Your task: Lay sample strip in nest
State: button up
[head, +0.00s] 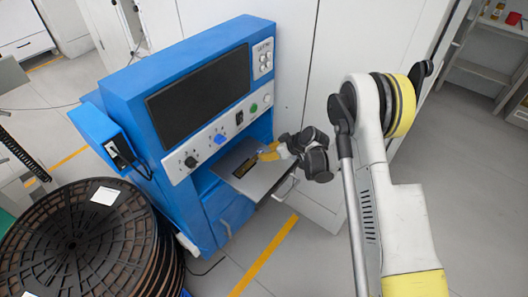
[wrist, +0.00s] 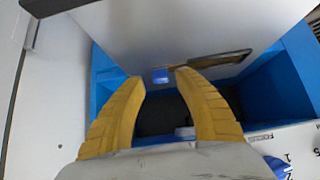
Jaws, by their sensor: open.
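My gripper (head: 268,155) is at the grey metal tray (head: 268,181) of the blue machine, its yellow fingers over the tray. In the wrist view the two yellow fingers of my gripper (wrist: 159,74) are apart. A small blue piece (wrist: 160,77) shows between the fingertips; I cannot tell whether they touch it. A long, thin dark brown piece (wrist: 218,60) lies on the tray (wrist: 180,25) beside the right fingertip. In the head view a dark piece (head: 244,168) lies on the tray just left of the fingers. I cannot tell strip from nest there.
The blue machine (head: 160,88) has a dark screen (head: 200,85) and a knob panel above the tray. A large stack of dark round reels (head: 75,235) stands at the lower left. White cabinets (head: 340,50) stand behind. Grey floor (head: 300,262) is clear in front of the machine.

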jog(key=p+v, duration=0.2)
jog(key=v, duration=0.7)
jog(key=shift+d+r+p, duration=0.15)
jog(key=shift+r+p, duration=0.05)
jog(key=shift+p, duration=0.15)
jog(key=s+d+r+m+h, duration=0.25)
jog(key=s+r, duration=0.25)
jog(key=r, duration=0.6)
jog(key=s+d+r+m+h, duration=0.1)
jog(key=s+d+r+m, duration=0.3)
jog(key=r, duration=0.7)
jog(key=s+d+r+m+h, duration=0.1)
jog(key=s+d+r+m, duration=0.1)
jog(key=s, duration=0.9)
jog(key=s+d+r+m+t+h, duration=0.1)
jog(key=s+d+r+m+h, duration=0.1)
jog(key=s, duration=0.9)
jog(key=shift+d+r+t, duration=0.3)
jog(key=shift+d+r, duration=0.5)
jog(key=shift+r, duration=0.05)
jog(key=shift+s+h, duration=0.1)
jog(key=shift+h, duration=0.15)
